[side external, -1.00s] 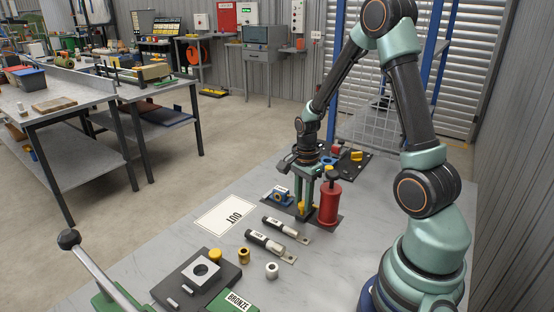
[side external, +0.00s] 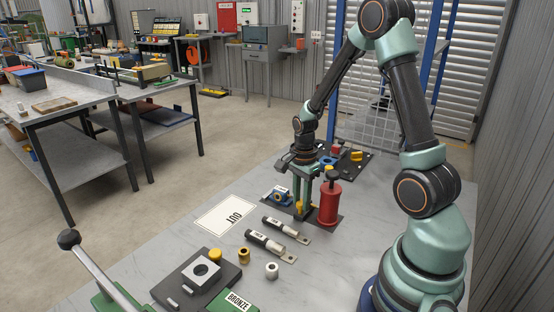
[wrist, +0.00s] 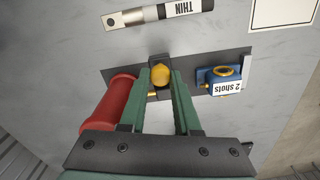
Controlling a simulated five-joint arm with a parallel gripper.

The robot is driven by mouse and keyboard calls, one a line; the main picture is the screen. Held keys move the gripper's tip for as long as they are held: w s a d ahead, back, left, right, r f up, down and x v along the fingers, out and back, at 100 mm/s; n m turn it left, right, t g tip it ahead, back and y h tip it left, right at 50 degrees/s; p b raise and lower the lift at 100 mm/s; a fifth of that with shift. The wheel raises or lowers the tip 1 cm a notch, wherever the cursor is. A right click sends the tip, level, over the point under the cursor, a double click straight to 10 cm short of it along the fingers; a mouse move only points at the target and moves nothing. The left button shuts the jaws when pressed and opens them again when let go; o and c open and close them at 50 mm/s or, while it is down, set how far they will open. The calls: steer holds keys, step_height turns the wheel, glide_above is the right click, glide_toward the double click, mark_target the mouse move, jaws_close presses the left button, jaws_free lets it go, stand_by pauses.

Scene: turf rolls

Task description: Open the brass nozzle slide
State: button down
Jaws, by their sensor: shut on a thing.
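A yellow, brass-coloured knob (wrist: 160,77) shows between my fingertips in the wrist view; it also shows low at my fingers in the side view (side external: 299,207). I take it for the nozzle slide. My gripper (wrist: 159,73) has two green fingers, pointing down at the dark plate (wrist: 192,66) and closed on the knob's sides. A red cylinder (wrist: 108,105) with a black top stands close beside my fingers; it also shows in the side view (side external: 329,203). A small brass piece by the left finger is mostly hidden.
A blue fitting (wrist: 214,76) tagged "2 shots" sits on the plate, across from the red cylinder. Two dark tubes with metal ends (side external: 270,244) lie in front.

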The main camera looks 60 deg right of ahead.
mark_target(301, 202)
steer(key=c, duration=0.6)
jaws_free()
steer(key=shift+w, duration=0.1)
steer(key=shift+r, duration=0.15)
step_height(301, 202, up, 12)
steer(key=shift+f, duration=0.1)
